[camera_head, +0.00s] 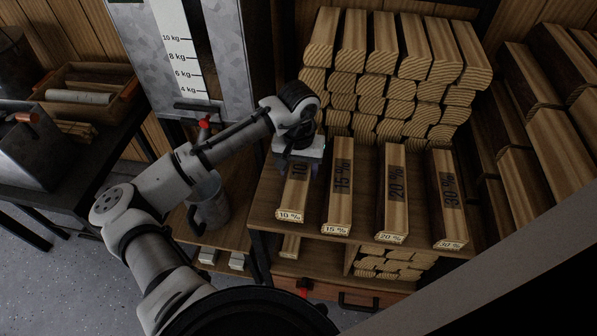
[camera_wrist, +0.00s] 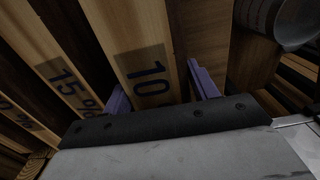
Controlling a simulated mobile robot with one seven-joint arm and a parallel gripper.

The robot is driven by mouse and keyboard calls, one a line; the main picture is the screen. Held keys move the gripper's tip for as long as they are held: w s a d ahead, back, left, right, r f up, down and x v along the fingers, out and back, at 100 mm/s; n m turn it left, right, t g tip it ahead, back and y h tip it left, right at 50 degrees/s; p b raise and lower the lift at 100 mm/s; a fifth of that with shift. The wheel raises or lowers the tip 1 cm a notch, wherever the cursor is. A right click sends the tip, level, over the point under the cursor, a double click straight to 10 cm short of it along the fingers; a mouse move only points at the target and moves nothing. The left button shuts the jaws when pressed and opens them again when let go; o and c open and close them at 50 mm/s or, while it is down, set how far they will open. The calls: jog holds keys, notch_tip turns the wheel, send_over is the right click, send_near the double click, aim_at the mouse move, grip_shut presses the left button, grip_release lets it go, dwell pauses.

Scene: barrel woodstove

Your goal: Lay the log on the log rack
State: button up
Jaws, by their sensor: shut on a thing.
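The log marked "10 %" (camera_head: 293,199) lies leftmost in a row of marked logs on a wooden shelf top (camera_head: 366,205). My gripper (camera_head: 298,166) is over its rear part, with one finger on each side. In the wrist view, the purple fingers of my gripper (camera_wrist: 160,90) straddle the log with the "10" mark (camera_wrist: 135,45) and are shut on it. The log seems to lie on or very near the shelf top; I cannot tell if it is lifted. My gripper hides its far end in the head view. I cannot tell which structure is the log rack.
Logs marked 15 % (camera_head: 338,190), 20 % (camera_head: 393,190) and 30 % (camera_head: 446,195) lie to the right with gaps between. A log stack (camera_head: 385,90) stands behind, more logs (camera_head: 540,140) at right. A metal scale (camera_head: 185,60) and grey can (camera_head: 208,203) stand left.

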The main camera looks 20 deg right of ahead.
aim_at(299, 164)
jog(key=shift+f, duration=0.9)
jog(key=shift+f, duration=0.2)
jog(key=o, duration=1.5)
jog(key=shift+c, duration=0.2)
jog(key=shift+r, duration=0.15)
notch_tip(299, 164, up, 12)
jog(key=shift+r, duration=0.1)
